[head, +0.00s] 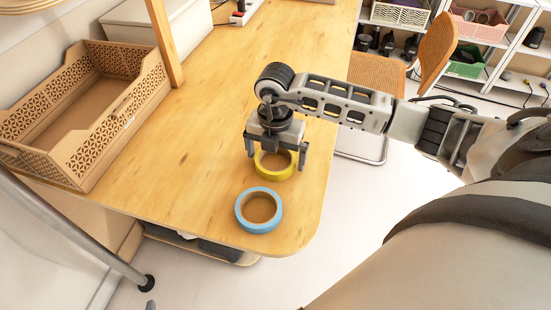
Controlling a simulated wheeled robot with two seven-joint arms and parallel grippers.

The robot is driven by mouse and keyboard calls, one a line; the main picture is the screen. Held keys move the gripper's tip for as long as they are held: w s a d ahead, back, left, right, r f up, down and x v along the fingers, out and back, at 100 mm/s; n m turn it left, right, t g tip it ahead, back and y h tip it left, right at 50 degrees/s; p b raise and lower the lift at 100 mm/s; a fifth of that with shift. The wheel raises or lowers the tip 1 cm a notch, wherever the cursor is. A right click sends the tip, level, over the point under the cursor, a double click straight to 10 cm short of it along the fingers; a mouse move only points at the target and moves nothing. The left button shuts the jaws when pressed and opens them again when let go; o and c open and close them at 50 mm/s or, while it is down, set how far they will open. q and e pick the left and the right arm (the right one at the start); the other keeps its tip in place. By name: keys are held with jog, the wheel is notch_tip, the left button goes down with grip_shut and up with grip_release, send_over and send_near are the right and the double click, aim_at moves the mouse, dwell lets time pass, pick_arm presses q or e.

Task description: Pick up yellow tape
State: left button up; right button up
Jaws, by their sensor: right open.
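The yellow tape (274,173) is a ring lying flat on the wooden table, near its rounded right corner. My right gripper (276,160) is directly above it, pointing down. Its two fingers are spread, one near the left side of the tape and one near the right. The gripper hides the far part of the ring. I cannot tell whether the fingers touch it. My left gripper is not in view.
A blue tape (247,223) lies just in front of the yellow one, near the table's front edge. A brown openwork crate (128,112) stands at the left of the table (190,150). The tabletop between is clear. A wicker chair (377,72) stands beyond the right edge.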

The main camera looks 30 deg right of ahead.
jog(key=c, duration=0.8)
jog(key=shift+r, duration=0.1)
